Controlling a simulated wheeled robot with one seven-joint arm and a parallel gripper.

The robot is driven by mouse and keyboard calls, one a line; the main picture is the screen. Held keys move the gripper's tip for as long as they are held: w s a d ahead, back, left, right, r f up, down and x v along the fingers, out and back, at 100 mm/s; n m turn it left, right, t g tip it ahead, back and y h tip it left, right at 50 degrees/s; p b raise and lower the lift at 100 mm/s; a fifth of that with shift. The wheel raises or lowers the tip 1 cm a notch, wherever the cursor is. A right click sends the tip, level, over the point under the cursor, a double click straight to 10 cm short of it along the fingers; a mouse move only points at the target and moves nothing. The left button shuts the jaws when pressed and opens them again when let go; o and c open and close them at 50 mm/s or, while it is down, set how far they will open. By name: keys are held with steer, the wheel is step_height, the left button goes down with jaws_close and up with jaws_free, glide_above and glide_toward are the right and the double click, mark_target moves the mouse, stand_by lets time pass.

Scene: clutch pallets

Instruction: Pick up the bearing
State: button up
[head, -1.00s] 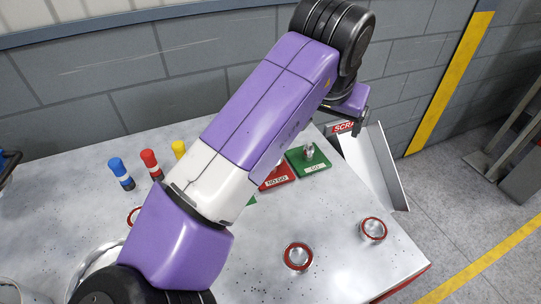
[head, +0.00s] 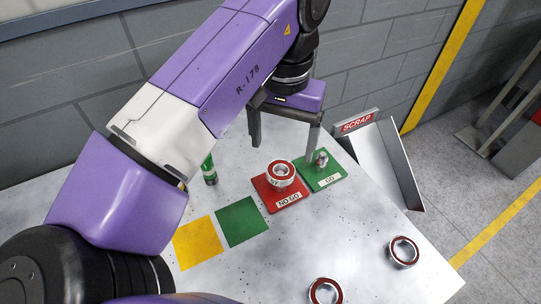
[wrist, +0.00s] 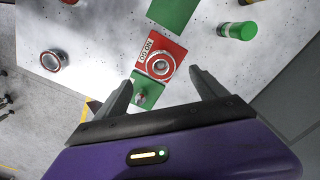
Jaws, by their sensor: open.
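A red-rimmed silver bearing (head: 281,171) sits on the red NO GO plate (head: 296,205); what is under it is hidden. In the wrist view this bearing (wrist: 160,65) lies just beyond and between the fingertips. My gripper (head: 284,151) is open and empty, with its fingers pointing down above and behind the bearing, apart from it. The gripper also shows in the wrist view (wrist: 158,78). Two more bearings lie on the table, one at the right (head: 403,252) and one at the front edge of the view (head: 326,291).
The green GO plate (head: 335,177) with a metal pin stands right beside the NO GO plate. A SCRAP chute (head: 385,160) is at the right edge. Flat green (head: 241,222) and yellow (head: 197,243) squares and a green cylinder (head: 209,172) are to the left.

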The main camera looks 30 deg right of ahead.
mark_target(281, 173)
steer(key=shift+w+f, duration=0.15)
steer(key=shift+f, duration=3.75)
jaws_close()
